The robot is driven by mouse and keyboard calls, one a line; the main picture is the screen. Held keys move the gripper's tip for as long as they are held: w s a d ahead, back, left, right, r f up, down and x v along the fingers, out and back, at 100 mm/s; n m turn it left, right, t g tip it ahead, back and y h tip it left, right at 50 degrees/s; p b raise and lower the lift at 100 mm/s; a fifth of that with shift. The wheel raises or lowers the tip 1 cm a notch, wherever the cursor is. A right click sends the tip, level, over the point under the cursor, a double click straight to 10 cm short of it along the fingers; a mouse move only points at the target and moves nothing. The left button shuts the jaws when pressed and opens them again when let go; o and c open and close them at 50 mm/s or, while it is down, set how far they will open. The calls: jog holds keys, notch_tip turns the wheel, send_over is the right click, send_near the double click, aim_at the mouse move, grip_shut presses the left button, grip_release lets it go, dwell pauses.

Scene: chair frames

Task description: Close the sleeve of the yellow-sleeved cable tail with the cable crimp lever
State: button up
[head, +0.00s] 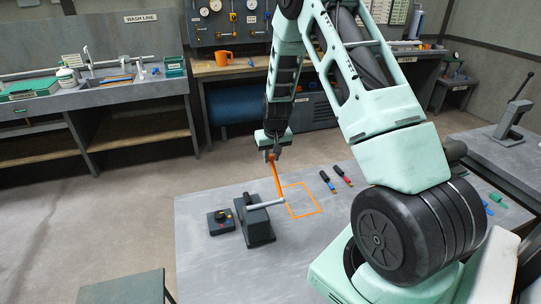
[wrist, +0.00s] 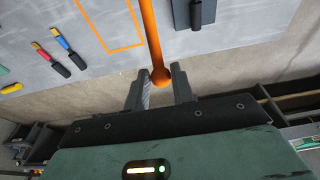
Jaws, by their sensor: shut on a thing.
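A pale grey bar sticks out from the block to the right. My gripper (head: 270,155) is shut on the top end of the handle; in the wrist view the jaws (wrist: 159,88) stand on either side of it. A yellow piece (wrist: 12,88), perhaps the yellow-sleeved tail, lies at the left edge of the wrist view. I cannot tell whether a tail is in the block.
A blue-sleeved tail (head: 327,180) and a red-sleeved tail (head: 343,175) lie right of an orange outlined square (head: 318,206) on the table. A small black box with coloured spots (head: 221,222) stands left of the block. My arm hides part of the table's right side.

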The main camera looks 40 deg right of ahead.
jog(key=shift+r, duration=0.15)
jog(key=shift+s+a+r+p, duration=0.25)
jog(key=shift+s+r+p, duration=0.15)
jog(key=shift+s+r, duration=0.25)
jog(key=o, duration=0.9)
jog(key=shift+w, duration=0.1)
jog(key=b+v, duration=0.3)
jog(key=v, duration=1.4)
jog(key=shift+r+b, duration=0.25)
jog(key=shift+b, duration=0.05)
